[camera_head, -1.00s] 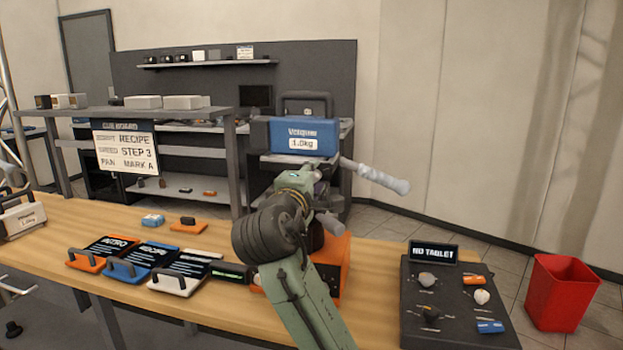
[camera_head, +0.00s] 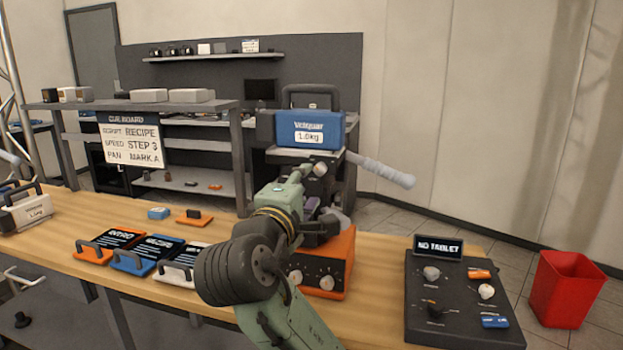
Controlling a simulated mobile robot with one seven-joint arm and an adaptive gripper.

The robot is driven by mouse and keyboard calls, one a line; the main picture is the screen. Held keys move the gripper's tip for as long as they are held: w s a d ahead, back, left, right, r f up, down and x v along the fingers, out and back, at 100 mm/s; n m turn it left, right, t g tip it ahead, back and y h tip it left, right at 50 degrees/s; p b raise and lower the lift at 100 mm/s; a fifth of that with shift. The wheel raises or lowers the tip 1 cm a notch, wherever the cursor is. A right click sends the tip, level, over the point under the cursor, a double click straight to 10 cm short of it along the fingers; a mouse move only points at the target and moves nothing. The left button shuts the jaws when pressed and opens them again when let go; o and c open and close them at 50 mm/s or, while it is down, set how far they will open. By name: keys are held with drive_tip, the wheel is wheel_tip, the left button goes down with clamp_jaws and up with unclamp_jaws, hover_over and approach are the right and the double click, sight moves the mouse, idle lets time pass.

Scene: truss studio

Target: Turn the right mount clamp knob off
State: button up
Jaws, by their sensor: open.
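An orange mount base (camera_head: 343,246) stands on the wooden table, with two pale knobs on its dark front panel. The right clamp knob (camera_head: 327,282) and the left knob (camera_head: 296,277) are both in plain view. A blue 1.0kg block (camera_head: 310,130) with a dark handle sits at the top of the rig above the base. My gripper (camera_head: 320,229) is the dark end of my green arm, open, over the upper part of the orange base. It is above and behind the knobs in the picture. Its fingertips are hard to make out against the dark rig.
Cue cards (camera_head: 108,242) lie left of my arm. A pale-gripped pan handle (camera_head: 380,170) juts right from the rig. A red bin (camera_head: 565,290) stands on the floor.

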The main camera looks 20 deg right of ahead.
drive_tip(key=v, duration=0.2)
drive_tip(key=shift+s+a, duration=0.15)
drive_tip(key=shift+s, duration=0.05)
